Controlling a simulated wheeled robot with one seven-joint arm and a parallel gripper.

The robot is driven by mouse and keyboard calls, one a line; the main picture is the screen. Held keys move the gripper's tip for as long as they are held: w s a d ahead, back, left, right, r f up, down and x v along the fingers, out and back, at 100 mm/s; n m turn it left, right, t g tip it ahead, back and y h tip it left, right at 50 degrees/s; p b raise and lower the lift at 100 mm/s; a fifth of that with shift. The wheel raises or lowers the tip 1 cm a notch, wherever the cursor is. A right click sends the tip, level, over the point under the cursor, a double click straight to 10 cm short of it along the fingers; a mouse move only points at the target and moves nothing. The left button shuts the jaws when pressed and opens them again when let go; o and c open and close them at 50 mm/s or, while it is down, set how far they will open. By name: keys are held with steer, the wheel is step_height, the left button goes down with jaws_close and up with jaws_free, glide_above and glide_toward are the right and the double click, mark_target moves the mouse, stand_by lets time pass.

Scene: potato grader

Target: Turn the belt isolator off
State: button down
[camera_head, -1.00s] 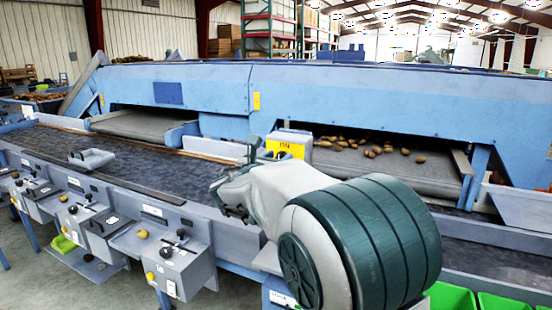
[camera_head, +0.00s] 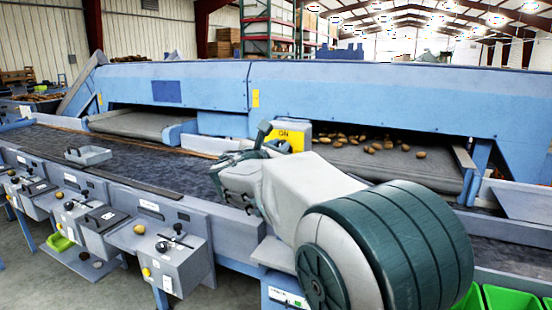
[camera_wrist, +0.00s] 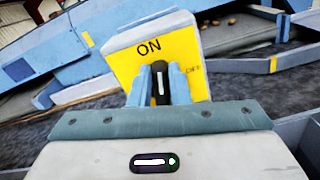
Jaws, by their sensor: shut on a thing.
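The belt isolator (camera_head: 299,137) is a grey box with a yellow face, standing beside the belt in the head view. In the wrist view its yellow face (camera_wrist: 126,73) carries ON at the top and a smaller OFF at the right. Its black handle (camera_wrist: 160,82) stands upright in the picture, below the word ON. My gripper (camera_wrist: 161,90) has its two blue fingers on either side of the handle, shut on it. In the head view my gripper (camera_head: 268,142) is at the isolator's left edge, and my wrist and arm hide the lower part of the box.
A dark conveyor belt (camera_head: 130,160) runs along the front. Several potatoes (camera_head: 375,146) lie on the roller bed behind the isolator. Grey control boxes (camera_head: 170,255) with knobs line the near edge. A grey tray (camera_head: 88,155) sits on the belt; green crates (camera_head: 515,298) are at lower right.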

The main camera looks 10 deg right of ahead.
steer(key=m+b, duration=0.2)
steer(key=b, duration=0.2)
steer(key=f+m+b, duration=0.1)
steer(key=m+b, duration=0.2)
steer(key=b, duration=0.1)
steer(key=s+d+f+m+b, duration=0.1)
steer(key=m+b, duration=0.2)
steer(key=b, duration=0.1)
steer(key=shift+d, duration=0.1)
steer(key=shift+d+f+m+b, duration=0.1)
steer(key=shift+f+m+b, duration=0.1)
steer(key=shift+m+b, duration=1.6)
steer(key=shift+d+f+m+b, duration=0.1)
steer(key=shift+f+m+b, duration=0.1)
steer(key=shift+m+b, duration=1.6)
steer(key=shift+a+b, duration=0.1)
steer(key=shift+b, duration=0.2)
steer(key=c, duration=1.4)
jaws_free()
steer(key=shift+o, duration=0.2)
steer(key=shift+s, duration=0.15)
